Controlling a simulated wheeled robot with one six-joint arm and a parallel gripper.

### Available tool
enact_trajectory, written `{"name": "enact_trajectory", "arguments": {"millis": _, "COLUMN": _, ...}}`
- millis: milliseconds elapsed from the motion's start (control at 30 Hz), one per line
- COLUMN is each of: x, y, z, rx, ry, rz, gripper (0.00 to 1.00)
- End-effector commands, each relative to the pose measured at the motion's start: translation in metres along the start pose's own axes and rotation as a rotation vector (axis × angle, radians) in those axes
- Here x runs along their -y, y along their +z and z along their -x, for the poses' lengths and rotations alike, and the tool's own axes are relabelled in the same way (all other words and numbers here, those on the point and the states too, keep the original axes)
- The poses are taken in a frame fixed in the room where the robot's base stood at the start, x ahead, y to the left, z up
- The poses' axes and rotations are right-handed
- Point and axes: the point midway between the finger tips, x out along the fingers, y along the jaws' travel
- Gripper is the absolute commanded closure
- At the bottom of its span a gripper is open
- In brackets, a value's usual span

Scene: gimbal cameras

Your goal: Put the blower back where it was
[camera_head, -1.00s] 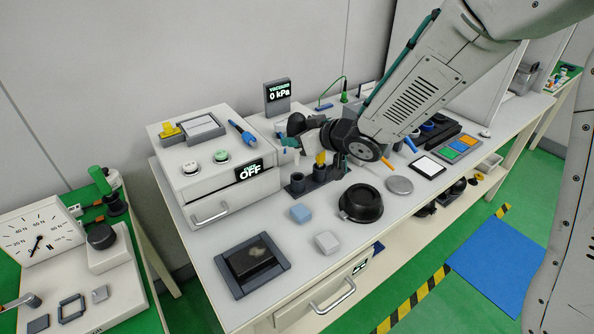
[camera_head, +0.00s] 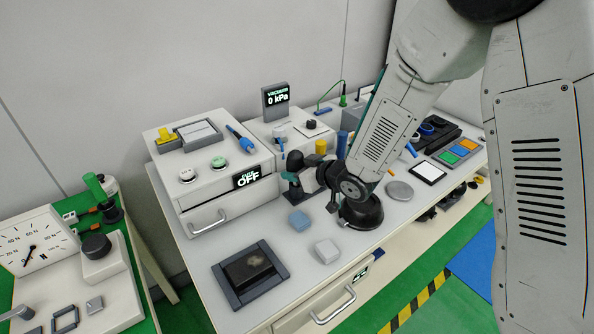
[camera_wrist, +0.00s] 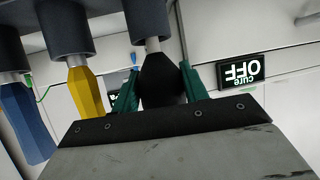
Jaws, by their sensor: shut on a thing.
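The blower, a dark rounded bulb (camera_head: 295,160) with a grey nozzle, is held between the green fingers of my gripper (camera_head: 298,172). The wrist view, which is upside down, shows the bulb (camera_wrist: 160,80) between both fingers of my gripper (camera_wrist: 158,90). Its nozzle points at the dark socket (camera_wrist: 150,16) at the end of the tool rack and appears to enter it; how deep I cannot tell. In the head view my gripper and arm hide most of the rack. A yellow-handled tool (camera_wrist: 84,88) and a blue-handled tool (camera_wrist: 27,120) stand in neighbouring sockets.
The cure box (camera_head: 215,165), its display reading OFF, stands close left of the rack. A black round dish (camera_head: 362,212) lies under my wrist. The vacuum display (camera_head: 276,98) stands behind.

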Motion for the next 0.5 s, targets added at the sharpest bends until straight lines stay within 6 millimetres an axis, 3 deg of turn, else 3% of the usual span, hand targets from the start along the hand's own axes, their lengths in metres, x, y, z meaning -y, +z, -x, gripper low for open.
{"name": "enact_trajectory", "arguments": {"millis": 233, "x": -0.0001, "y": 0.0034, "z": -0.0016, "rx": 0.001, "ry": 0.0, "rz": -0.001, "gripper": 0.74}}
{"name": "enact_trajectory", "arguments": {"millis": 267, "x": -0.0001, "y": 0.0028, "z": -0.0013, "rx": 0.001, "ry": 0.0, "rz": 0.0, "gripper": 0.48}}
{"name": "enact_trajectory", "arguments": {"millis": 300, "x": -0.0001, "y": 0.0027, "z": -0.0013, "rx": 0.001, "ry": 0.0, "rz": 0.0, "gripper": 0.37}}
{"name": "enact_trajectory", "arguments": {"millis": 500, "x": -0.0001, "y": 0.0025, "z": -0.0012, "rx": 0.0, "ry": 0.0, "rz": 0.0, "gripper": 0.34}}
